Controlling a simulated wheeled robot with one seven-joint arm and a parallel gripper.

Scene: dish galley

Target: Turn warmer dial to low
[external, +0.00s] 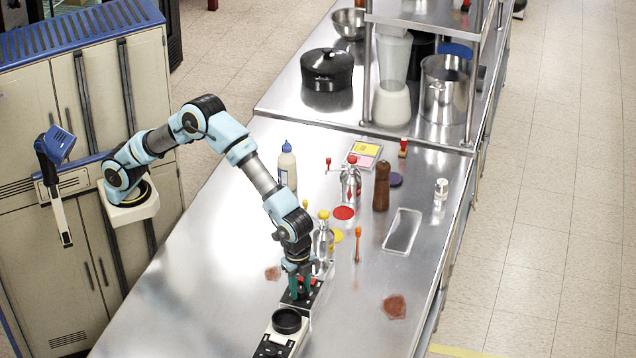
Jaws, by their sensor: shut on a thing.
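The warmer (285,336) is a low white unit with black panels and a round black well, standing at the near end of the steel counter. A red dial (307,283) sits on the black panel at its far end. My gripper (301,289) points down over that panel, its fingers shut around the red dial. The fingers hide much of the dial, and its markings and setting are too small to read.
A clear bottle with a yellow top (323,240) stands close behind my gripper. An orange-handled tool (357,245), a brown pepper mill (381,186) and a steel tray (402,231) are to the right. The counter's left front (190,310) is clear.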

